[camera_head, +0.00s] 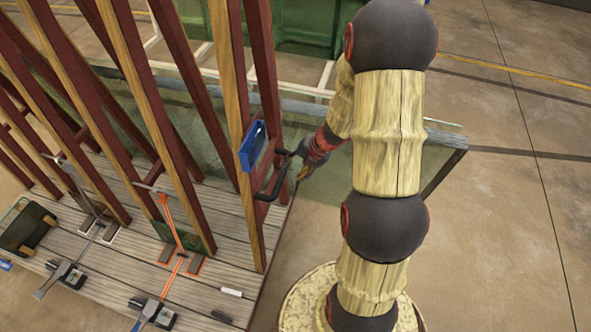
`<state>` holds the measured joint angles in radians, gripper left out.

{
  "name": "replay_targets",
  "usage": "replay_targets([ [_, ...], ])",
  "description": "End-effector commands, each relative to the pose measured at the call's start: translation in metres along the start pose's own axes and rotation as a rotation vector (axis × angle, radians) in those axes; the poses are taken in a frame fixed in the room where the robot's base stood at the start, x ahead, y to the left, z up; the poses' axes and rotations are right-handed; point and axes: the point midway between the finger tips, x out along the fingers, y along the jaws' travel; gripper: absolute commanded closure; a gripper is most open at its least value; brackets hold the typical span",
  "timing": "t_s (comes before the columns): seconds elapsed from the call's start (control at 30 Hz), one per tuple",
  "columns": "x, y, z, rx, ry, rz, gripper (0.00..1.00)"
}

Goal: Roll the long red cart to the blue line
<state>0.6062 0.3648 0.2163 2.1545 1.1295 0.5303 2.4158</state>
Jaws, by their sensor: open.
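The long cart (215,188) fills the left side, with a grey plank deck and tall red and wood-coloured slanted posts. My gripper (293,178) is open beside the black handle, at the end of my arm. It is small and partly dark here, and I cannot tell whether its fingers touch or straddle the handle. I see no blue line on the visible floor.
Clamps (150,310) and a black case (27,228) lie on the deck. A dark-framed glass panel (400,165) stands behind the cart, with a green container (305,25) beyond. A yellow floor line (520,70) crosses the upper right. The brown floor at right is clear.

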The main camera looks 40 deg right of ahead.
Motion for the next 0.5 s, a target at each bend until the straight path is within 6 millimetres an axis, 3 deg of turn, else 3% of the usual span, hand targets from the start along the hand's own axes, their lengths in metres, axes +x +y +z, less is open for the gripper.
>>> replay_targets([
  [0.03,0.012,-0.003,0.0,-0.001,0.0,0.0,0.55],
  [0.5,0.066,0.0,0.0,-0.003,0.001,0.001,0.55],
])
